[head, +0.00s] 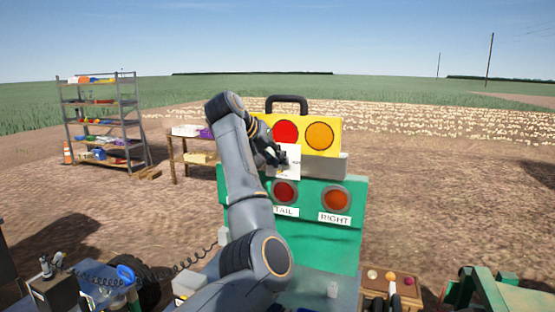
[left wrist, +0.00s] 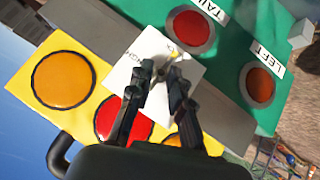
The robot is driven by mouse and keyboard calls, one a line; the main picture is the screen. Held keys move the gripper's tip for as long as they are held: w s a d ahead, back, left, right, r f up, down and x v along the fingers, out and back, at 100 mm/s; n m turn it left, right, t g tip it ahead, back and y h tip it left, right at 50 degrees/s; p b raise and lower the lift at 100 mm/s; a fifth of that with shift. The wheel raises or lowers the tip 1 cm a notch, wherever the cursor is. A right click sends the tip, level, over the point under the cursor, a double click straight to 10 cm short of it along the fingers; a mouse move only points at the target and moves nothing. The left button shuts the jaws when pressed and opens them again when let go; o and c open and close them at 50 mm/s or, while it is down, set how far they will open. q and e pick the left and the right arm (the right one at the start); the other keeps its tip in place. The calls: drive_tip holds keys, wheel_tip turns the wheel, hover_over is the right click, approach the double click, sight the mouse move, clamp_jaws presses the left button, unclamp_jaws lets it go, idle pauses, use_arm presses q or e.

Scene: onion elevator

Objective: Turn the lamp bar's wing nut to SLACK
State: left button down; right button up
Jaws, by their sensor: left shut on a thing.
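The lamp bar (head: 322,150) is a yellow board with a black handle on top and red and orange round lamps. It also shows in the left wrist view (left wrist: 85,112), tilted by the camera angle. A white card (head: 292,168) with partly hidden lettering lies below it. The small brass-yellow wing nut (left wrist: 173,55) shows against the card at my fingertips. My left gripper (left wrist: 163,72) is shut on the wing nut, and its dark fingers cover part of it. In the head view my left gripper (head: 279,157) reaches the card. Its pointing direction cannot be read.
A shelf rack (head: 102,122) and a wooden table (head: 190,150) stand behind left. Brown tray (head: 405,277) with balls sits front right.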

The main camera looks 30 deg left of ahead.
use_arm(q)
drive_tip(key=shift+f, duration=0.25)
drive_tip(key=c, duration=1.4)
unclamp_jaws()
drive_tip(key=shift+o, duration=0.6)
drive_tip(key=shift+r, duration=0.1)
drive_tip(key=v, duration=1.1)
drive_tip(key=shift+s+r, duration=0.25)
drive_tip(key=shift+r, duration=0.05)
drive_tip(key=shift+a, duration=0.25)
drive_tip(key=shift+f, duration=0.1)
